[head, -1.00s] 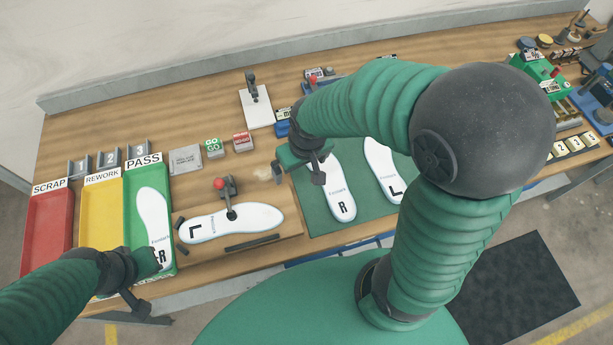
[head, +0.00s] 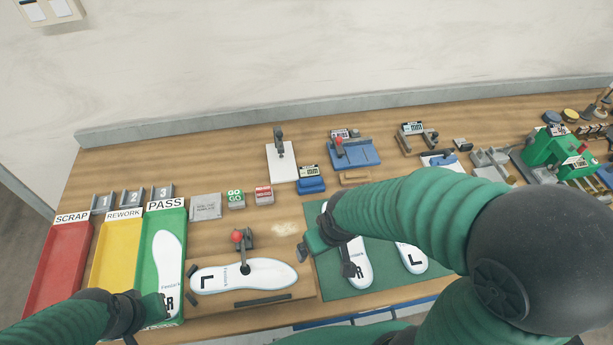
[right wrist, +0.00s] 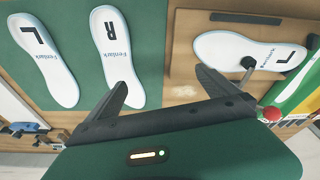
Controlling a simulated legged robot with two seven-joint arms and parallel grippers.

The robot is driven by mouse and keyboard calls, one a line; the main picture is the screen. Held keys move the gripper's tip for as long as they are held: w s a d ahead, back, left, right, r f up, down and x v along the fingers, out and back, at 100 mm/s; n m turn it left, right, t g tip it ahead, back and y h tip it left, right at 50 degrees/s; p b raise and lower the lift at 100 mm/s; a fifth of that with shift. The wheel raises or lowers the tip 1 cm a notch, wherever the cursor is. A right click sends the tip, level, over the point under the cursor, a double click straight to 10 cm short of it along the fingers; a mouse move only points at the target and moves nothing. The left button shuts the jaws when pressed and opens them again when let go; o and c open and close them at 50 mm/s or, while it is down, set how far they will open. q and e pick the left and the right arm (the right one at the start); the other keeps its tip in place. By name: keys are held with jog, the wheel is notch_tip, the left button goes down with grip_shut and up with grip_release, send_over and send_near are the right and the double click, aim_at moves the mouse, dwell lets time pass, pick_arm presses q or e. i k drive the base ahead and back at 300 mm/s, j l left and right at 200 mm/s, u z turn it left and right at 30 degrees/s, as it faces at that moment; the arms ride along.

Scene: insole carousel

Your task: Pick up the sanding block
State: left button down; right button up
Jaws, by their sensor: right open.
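I cannot identify the sanding block for certain. A small blue block (head: 311,186) lies in front of a label card behind the green mat, and a tan bar (head: 355,178) lies to its right. My right gripper (head: 326,259) is open and empty above the mat's left edge, nearer the front than both pieces. Its spread fingers (right wrist: 161,80) show in the right wrist view with nothing between them. My left gripper (head: 148,312) is over the front of the green PASS tray (head: 176,222), beside an insole. Its fingers are not clear.
The green mat (head: 385,286) holds two insoles. Left of it, a wooden board (head: 215,308) holds an insole under a red-knobbed clamp (head: 238,237). GO and NO-GO blocks, a blue fixture (head: 353,153) and a white clamp plate (head: 281,161) stand behind. My right arm hides the table's right front.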

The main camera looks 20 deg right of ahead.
aim_at(315, 185)
jog(key=k, duration=0.3)
jog(key=k+u, duration=0.1)
jog(key=u, duration=0.4)
jog(key=k+u, duration=0.15)
jog(key=u, duration=0.3)
jog(key=k+u, duration=0.1)
jog(key=u, duration=0.4)
jog(key=k+l, duration=0.15)
jog(key=l, duration=0.25)
jog(key=k+l+u, duration=0.1)
jog(key=l, duration=0.25)
jog(key=k+l, duration=0.4)
jog(key=l, duration=0.35)
jog(key=u, duration=0.05)
